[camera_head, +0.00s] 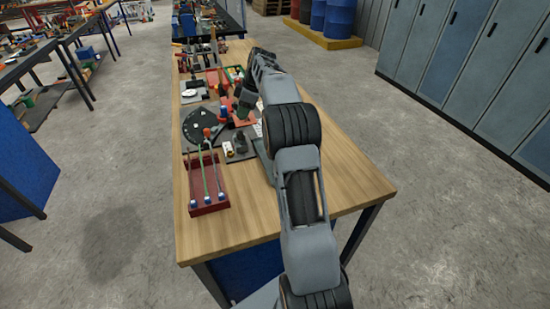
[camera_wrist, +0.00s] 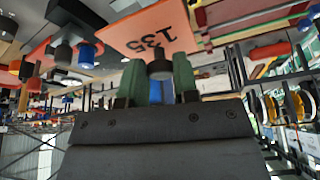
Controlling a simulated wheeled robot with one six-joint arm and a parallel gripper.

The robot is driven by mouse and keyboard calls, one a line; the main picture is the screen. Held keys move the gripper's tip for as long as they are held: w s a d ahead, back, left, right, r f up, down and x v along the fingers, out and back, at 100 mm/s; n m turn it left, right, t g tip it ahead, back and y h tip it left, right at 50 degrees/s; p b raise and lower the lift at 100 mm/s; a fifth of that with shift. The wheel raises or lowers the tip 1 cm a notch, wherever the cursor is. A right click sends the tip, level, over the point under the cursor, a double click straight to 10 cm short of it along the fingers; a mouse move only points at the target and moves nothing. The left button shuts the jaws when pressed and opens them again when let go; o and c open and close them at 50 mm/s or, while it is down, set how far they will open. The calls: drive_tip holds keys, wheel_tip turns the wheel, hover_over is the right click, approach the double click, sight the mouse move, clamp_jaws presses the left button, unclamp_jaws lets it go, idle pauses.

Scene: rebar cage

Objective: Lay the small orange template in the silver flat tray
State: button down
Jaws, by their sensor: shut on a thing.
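The small orange template (camera_wrist: 135,27) carries the printed number 135 and a dark round knob. In the wrist view my gripper (camera_wrist: 158,82), with green fingers, is shut on it at the knob. I cannot pick out the silver flat tray with certainty in either view; my arm hides part of the bench.
The wooden workbench (camera_head: 240,218) holds a red rack (camera_head: 209,203) with several thin rods, a dark round plate (camera_head: 199,127) and crowded tools farther back. Its front and right parts are bare. Lockers (camera_head: 480,75) stand at the right, other benches at the left.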

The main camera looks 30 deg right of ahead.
drive_tip(key=shift+d, duration=0.3)
drive_tip(key=s+d+f, duration=0.2)
drive_tip(key=s, duration=0.1)
drive_tip(key=s+d+f+b, duration=0.1)
drive_tip(key=s+f, duration=0.2)
drive_tip(key=s, duration=0.1)
drive_tip(key=s+d+f, duration=0.2)
drive_tip(key=s, duration=0.2)
drive_tip(key=shift+d+f+b, duration=0.3)
drive_tip(key=shift+f, duration=0.1)
drive_tip(key=shift+s+d+f, duration=0.25)
drive_tip(key=shift+s+f, duration=0.3)
drive_tip(key=shift+f, duration=1.75)
drive_tip(key=shift+f, duration=0.1)
drive_tip(key=c, duration=0.9)
unclamp_jaws()
drive_tip(key=shift+o, duration=0.2)
